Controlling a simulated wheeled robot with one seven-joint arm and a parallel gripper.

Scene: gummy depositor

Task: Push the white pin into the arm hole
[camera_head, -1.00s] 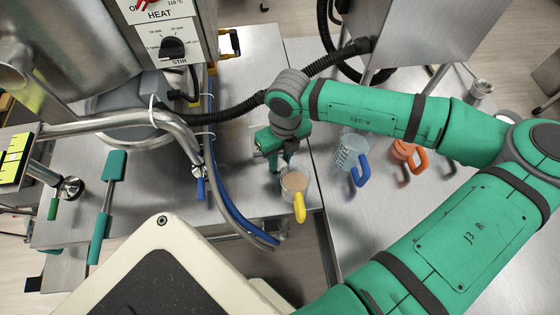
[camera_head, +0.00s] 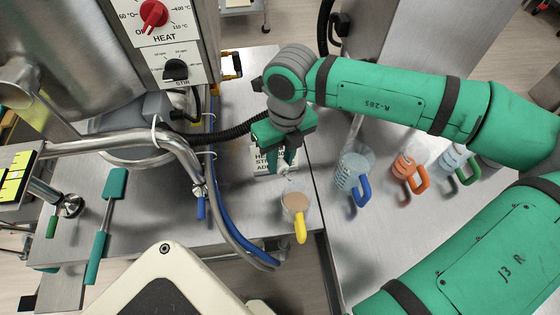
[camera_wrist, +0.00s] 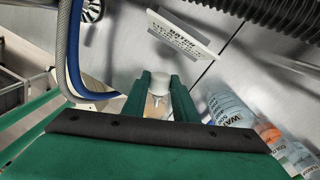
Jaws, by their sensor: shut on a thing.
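My gripper (camera_head: 281,168) points down over the steel table, just behind the cup with the yellow handle. In the wrist view my gripper (camera_wrist: 157,95) is shut on the white pin (camera_wrist: 158,84), whose pale head shows between the two green fingers. A narrower tip seems to show below the head. In the head view the pin is mostly hidden by the fingers, and only a small pale bit shows by the tips. I cannot make out the arm hole in either view.
The cup with the yellow handle (camera_head: 296,204) holds brownish liquid near the table's front edge. Mugs with blue (camera_head: 352,172), orange (camera_head: 406,168) and green handles stand to the right. A lettered white sign (camera_wrist: 183,33) stands behind my gripper. Blue hoses (camera_head: 232,225) run at left.

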